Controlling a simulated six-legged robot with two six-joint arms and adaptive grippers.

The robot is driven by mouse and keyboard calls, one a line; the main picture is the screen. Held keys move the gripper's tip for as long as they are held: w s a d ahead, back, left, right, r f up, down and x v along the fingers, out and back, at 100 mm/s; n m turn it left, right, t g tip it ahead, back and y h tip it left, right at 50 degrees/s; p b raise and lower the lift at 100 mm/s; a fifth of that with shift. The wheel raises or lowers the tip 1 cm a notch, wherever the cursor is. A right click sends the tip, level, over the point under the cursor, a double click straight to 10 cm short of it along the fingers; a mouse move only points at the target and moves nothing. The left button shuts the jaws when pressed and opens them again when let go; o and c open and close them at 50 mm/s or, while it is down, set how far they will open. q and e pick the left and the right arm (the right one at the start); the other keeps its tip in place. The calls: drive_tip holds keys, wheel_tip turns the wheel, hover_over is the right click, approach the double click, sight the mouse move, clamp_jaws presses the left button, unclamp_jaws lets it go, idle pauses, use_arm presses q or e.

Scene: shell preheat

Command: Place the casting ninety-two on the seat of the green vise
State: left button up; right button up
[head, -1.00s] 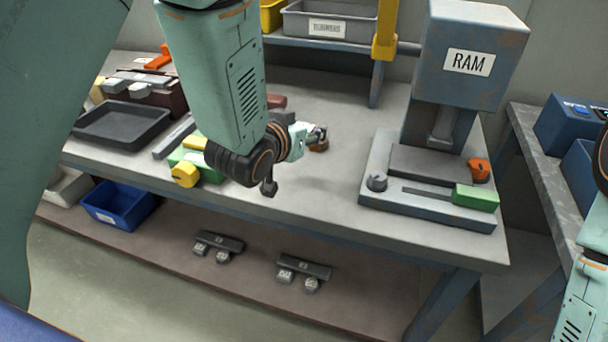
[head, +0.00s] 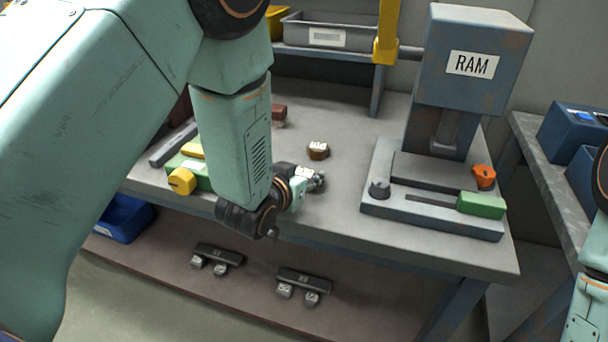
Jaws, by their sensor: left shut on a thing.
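The green vise (head: 204,183), with a yellow knob (head: 182,181) at its front, stands on the bench at left, partly behind my left arm. My left gripper (head: 317,181) is low over the bench near its front edge, to the right of the vise and apart from it. It is shut on a small grey thing, mostly hidden by the fingers; no number on it can be read. A brown casting (head: 318,152) with a white label lies on the bench just behind the gripper; its number is too small to read. My right gripper is out of view.
The RAM press (head: 470,62) stands at right, with a green block (head: 481,205) and an orange knob (head: 484,177) on its base. A reddish-brown block (head: 279,115) lies farther back. Small labelled pieces lie on the lower shelf (head: 355,308). The bench between gripper and press is clear.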

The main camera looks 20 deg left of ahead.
use_arm(q)
drive_tip(key=shift+f, duration=0.15)
drive_tip(key=o, duration=1.1)
drive_tip(key=shift+f, duration=0.1)
drive_tip(key=shift+o, duration=0.5)
